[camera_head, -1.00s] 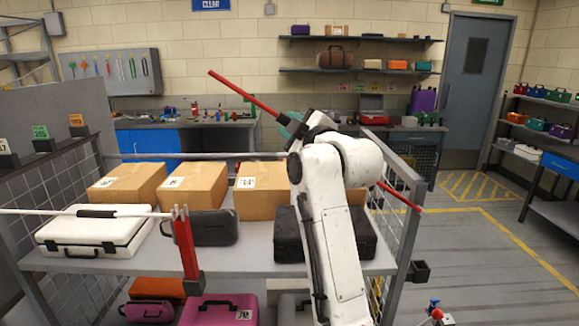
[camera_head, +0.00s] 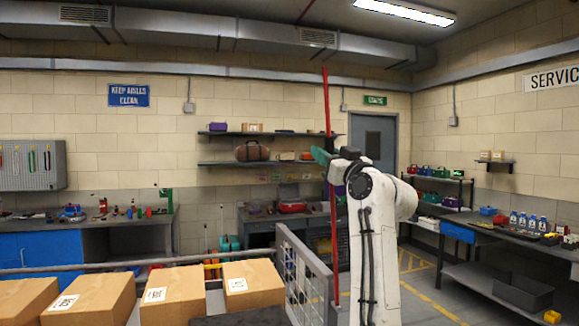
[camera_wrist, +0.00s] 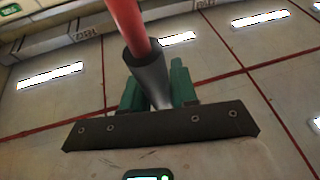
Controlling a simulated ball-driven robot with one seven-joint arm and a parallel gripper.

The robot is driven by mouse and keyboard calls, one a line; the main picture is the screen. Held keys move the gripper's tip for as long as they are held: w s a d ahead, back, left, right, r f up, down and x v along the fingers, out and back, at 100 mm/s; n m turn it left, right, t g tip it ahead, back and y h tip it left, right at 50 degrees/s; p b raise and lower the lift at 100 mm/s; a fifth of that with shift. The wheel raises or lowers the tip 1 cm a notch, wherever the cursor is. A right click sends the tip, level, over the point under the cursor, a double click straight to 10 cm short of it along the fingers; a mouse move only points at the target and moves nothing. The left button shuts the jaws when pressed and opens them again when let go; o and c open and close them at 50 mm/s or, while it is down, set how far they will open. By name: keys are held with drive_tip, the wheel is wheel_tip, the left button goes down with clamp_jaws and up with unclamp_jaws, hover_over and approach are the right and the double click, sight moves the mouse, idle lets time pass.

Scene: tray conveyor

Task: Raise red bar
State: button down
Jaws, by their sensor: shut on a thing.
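The red bar (camera_head: 326,105) stands nearly upright in the head view. Its upper end reaches up to the ceiling duct in the picture, and its lower part runs down beside the mesh side of the cart. My gripper (camera_head: 324,158), with green fingers, is shut on the bar around its middle, left of my white wrist. In the wrist view the red bar (camera_wrist: 127,25) rises from a dark grey sleeve (camera_wrist: 149,76) held between the green fingers (camera_wrist: 160,90). The bar's far lower end is partly hard to make out.
A workbench (camera_head: 85,235) and wall shelves (camera_head: 268,164) are behind. A long bench (camera_head: 510,240) is at the right. Floor between cart and right bench looks clear.

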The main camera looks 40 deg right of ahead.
drive_tip(key=s+d+m+h, duration=0.2)
drive_tip(key=d+m, duration=0.1)
drive_tip(key=d, duration=0.4)
drive_tip(key=shift+f, duration=0.2)
drive_tip(key=shift+s+d, duration=0.15)
drive_tip(key=c, duration=1)
unclamp_jaws()
drive_tip(key=shift+d, duration=0.15)
drive_tip(key=shift+o, duration=0.2)
drive_tip(key=shift+s, duration=0.1)
drive_tip(key=b+v, duration=0.4)
drive_tip(key=v, duration=0.6)
drive_tip(key=shift+s, duration=0.3)
drive_tip(key=shift+f, duration=0.15)
